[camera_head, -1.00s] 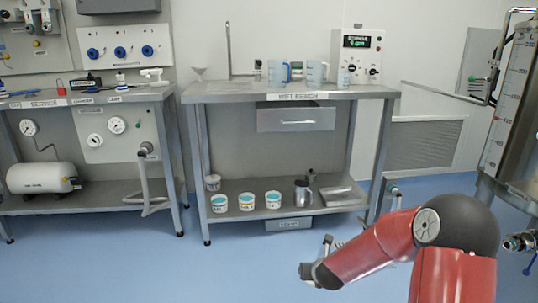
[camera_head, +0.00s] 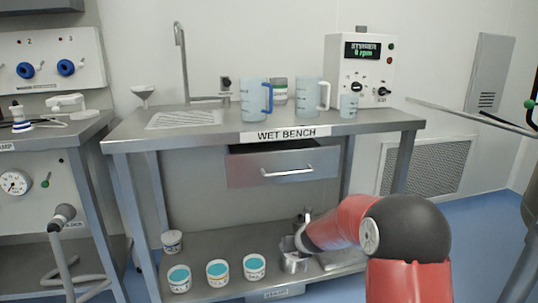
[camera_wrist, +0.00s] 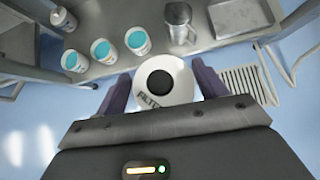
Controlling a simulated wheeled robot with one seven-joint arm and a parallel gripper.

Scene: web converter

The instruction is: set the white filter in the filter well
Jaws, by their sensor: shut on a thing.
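The white filter (camera_wrist: 181,84) is a round white disc with a black centre and lettering on its face, seen in the wrist view. My gripper (camera_wrist: 162,88) is shut on it, with one dark finger on each side. In the head view my red arm reaches toward the lower shelf of the wet bench, and the gripper and filter cannot be made out there. I cannot pick out the filter well in either view.
The wet bench (camera_head: 160,131) holds blue jugs (camera_head: 255,98) and a stirrer box (camera_head: 345,72). Its lower shelf (camera_wrist: 115,67) carries several teal-topped tubs (camera_wrist: 137,41), a metal jug (camera_wrist: 180,22) and a metal tray (camera_wrist: 240,17).

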